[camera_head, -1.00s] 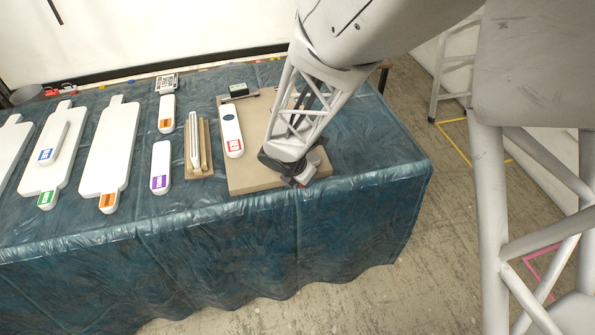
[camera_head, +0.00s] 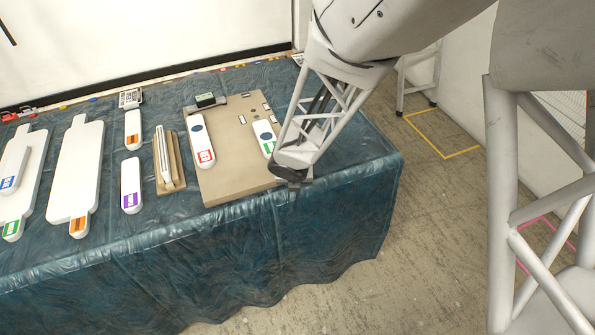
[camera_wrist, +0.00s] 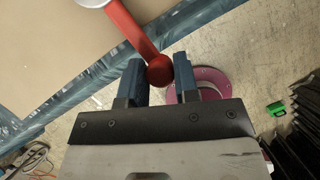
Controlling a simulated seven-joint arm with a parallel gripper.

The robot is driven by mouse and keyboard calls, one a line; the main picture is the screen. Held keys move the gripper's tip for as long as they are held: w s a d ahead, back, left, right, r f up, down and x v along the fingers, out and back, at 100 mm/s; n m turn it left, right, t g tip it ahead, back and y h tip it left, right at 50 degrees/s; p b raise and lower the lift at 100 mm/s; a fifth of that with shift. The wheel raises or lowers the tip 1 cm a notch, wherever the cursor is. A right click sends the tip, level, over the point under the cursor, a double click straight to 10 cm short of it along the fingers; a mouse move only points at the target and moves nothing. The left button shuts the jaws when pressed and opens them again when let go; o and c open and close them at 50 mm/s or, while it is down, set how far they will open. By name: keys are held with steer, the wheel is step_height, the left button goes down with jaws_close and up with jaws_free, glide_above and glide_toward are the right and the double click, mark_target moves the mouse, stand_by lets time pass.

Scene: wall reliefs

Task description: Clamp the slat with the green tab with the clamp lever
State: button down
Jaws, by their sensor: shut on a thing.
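The slat with the green tab (camera_head: 264,137) lies on the right part of the tan board (camera_head: 228,180), partly behind my arm. In the head view, my gripper (camera_head: 293,182) is at the board's front right edge, and the lever is hidden there. In the wrist view, my gripper (camera_wrist: 159,75) is shut on the red ball end of the clamp lever (camera_wrist: 130,32). The lever's arm runs up left to a pale round part at the top edge. Whether the clamp presses on the slat is hidden.
A slat with a red tab (camera_head: 202,142) lies left on the board, below a small dark box (camera_head: 206,100). A slatted rack (camera_head: 170,162), a purple-tabbed slat (camera_head: 131,188) and large white boards (camera_head: 75,170) are farther left. Floor shows beyond the table's right edge.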

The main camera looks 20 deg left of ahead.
steer(key=shift+f, duration=0.1)
steer(key=c, duration=0.9)
jaws_free()
steer(key=shift+o, duration=0.2)
steer(key=a+v, duration=0.1)
steer(key=v, duration=0.6)
steer(key=shift+d+r, duration=0.45)
steer(key=shift+d, duration=0.1)
steer(key=shift+s, duration=0.1)
